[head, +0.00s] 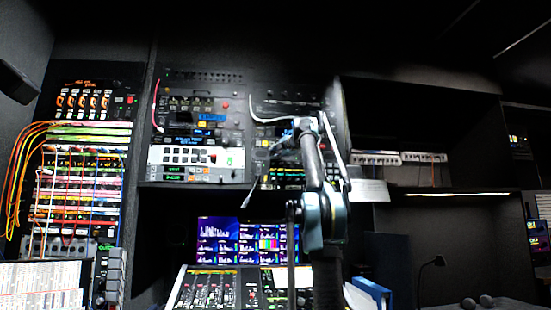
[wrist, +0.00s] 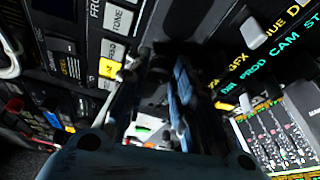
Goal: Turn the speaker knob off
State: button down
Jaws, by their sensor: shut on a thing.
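My gripper (wrist: 158,75) reaches in to a black control panel (wrist: 88,45) in the wrist view, its two dark blue fingers on either side of a small dark knob. It is shut on that knob, which is mostly hidden between the fingers. No label shows that it is the speaker knob, and its setting cannot be read. In the head view my gripper (head: 284,143) is small and partly hidden by my arm, in front of the right-hand equipment rack (head: 290,100).
Beside the fingers are a white TONE button (wrist: 118,18) and a lit yellow button (wrist: 109,69). Below the rack are a monitor (head: 225,240) and a mixing console (head: 210,285). Coloured cables (head: 25,150) hang at the left. An open shelf (head: 420,125) is at the right.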

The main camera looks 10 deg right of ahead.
jog(key=shift+n, duration=0.3)
jog(key=c, duration=1.7)
grip_release()
jog(key=shift+o, duration=0.3)
jog(key=shift+w+a+f, duration=0.1)
jog(key=shift+w, duration=0.05)
jog(key=v, duration=1.2)
